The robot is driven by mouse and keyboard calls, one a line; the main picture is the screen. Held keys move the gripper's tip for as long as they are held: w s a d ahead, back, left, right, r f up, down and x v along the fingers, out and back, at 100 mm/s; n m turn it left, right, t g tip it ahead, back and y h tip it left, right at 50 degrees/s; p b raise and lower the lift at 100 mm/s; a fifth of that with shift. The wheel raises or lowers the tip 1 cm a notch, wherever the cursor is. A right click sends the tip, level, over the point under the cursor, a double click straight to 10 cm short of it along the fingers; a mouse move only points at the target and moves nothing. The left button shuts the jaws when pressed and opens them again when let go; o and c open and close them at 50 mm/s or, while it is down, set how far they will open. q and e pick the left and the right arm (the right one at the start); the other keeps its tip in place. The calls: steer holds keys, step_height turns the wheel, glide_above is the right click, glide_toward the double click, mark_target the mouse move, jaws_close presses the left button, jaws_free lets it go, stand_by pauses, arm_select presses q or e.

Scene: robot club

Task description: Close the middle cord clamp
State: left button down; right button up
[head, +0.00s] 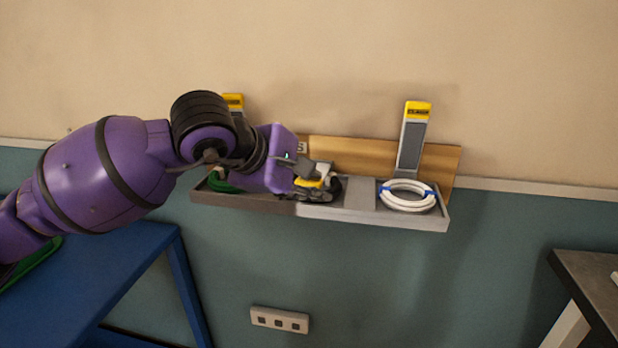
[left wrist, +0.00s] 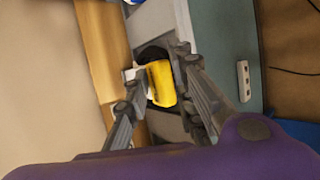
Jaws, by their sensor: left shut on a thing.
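The middle cord clamp (head: 311,182) has a yellow end and sits on the wall shelf, partly hidden by my left gripper. In the left wrist view its yellow end (left wrist: 161,83) lies between my two fingers. My left gripper (head: 310,178) reaches in from the left and is shut on the clamp. The clamp's lever looks low at the shelf, but I cannot tell whether it is fully closed. The right clamp (head: 411,140) stands upright with a yellow top. The left clamp (head: 234,103) also stands up, mostly hidden behind my arm. My right gripper is not in view.
The grey shelf (head: 373,216) has a wooden back board (head: 350,156) on the wall. A white coiled cord (head: 407,205) with blue ties lies at the right clamp. A green cord (head: 222,184) shows at the left. A blue table (head: 100,275) stands below my left arm.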

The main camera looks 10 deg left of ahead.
arm_select(q)
steer(key=shift+s+f, duration=0.2)
steer(key=shift+f, duration=0.55)
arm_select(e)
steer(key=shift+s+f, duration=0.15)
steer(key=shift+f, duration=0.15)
arm_select(q)
steer(key=shift+f+b, duration=0.1)
steer(key=shift+b, duration=0.2)
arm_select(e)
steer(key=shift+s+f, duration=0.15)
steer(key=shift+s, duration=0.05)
arm_select(q)
steer(key=c, duration=1.8)
jaws_free()
steer(key=shift+o, duration=0.2)
steer(key=shift+r, duration=0.2)
steer(key=shift+s+a+r, duration=0.25)
steer(key=shift+s+r, duration=0.05)
steer(key=shift+r, duration=0.15)
steer(key=v, duration=0.6)
steer(key=shift+s+r, duration=0.2)
steer(key=shift+s, duration=0.15)
